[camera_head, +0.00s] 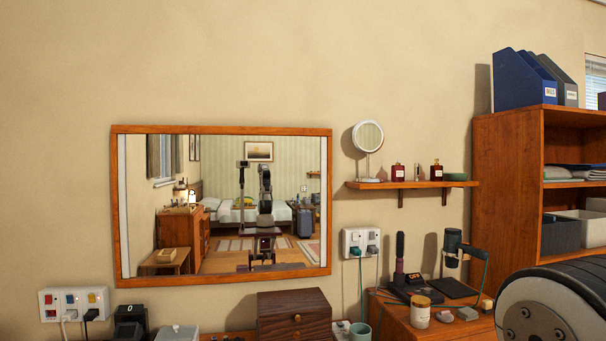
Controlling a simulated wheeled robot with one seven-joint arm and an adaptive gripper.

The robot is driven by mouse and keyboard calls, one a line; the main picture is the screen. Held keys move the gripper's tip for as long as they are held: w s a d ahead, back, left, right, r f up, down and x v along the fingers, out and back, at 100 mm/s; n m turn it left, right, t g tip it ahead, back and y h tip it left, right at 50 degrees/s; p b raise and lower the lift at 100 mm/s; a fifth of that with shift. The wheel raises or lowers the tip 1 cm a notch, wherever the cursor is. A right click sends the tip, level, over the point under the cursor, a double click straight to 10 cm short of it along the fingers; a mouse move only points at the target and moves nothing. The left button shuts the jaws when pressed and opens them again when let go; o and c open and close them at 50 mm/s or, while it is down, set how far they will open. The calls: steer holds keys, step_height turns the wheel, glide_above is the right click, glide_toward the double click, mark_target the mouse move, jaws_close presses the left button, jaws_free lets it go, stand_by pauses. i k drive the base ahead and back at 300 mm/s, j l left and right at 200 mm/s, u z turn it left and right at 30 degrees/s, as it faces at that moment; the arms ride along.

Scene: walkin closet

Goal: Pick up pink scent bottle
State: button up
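Small bottles stand upright on the wooden wall shelf (420,184), right of the mirror. A red or pinkish bottle with a white label (398,173) stands left of the middle. A small pinkish-tan shape (382,174) is just left of it, and a darker red bottle with a pale label (436,172) stands further right. They are too small for me to tell for sure which is the pink scent bottle. My gripper is not in view; only a rounded dark and grey part of my arm shows at the lower right.
A round mirror (368,137) stands at the shelf's left end and a green bowl (456,176) at its right. Below are a cluttered wooden surface (400,322) and a brown box (294,318). A tall shelf unit (494,190) stands close on the right.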

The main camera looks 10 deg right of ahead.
mark_target(398, 172)
steer(key=i+l, duration=0.3)
steer(key=l, duration=0.15)
steer(key=i+l, duration=0.3)
steer(key=l, duration=0.2)
steer(key=i+l, duration=0.3)
steer(key=l, duration=0.15)
steer(key=i+l, duration=0.3)
steer(key=l, duration=0.2)
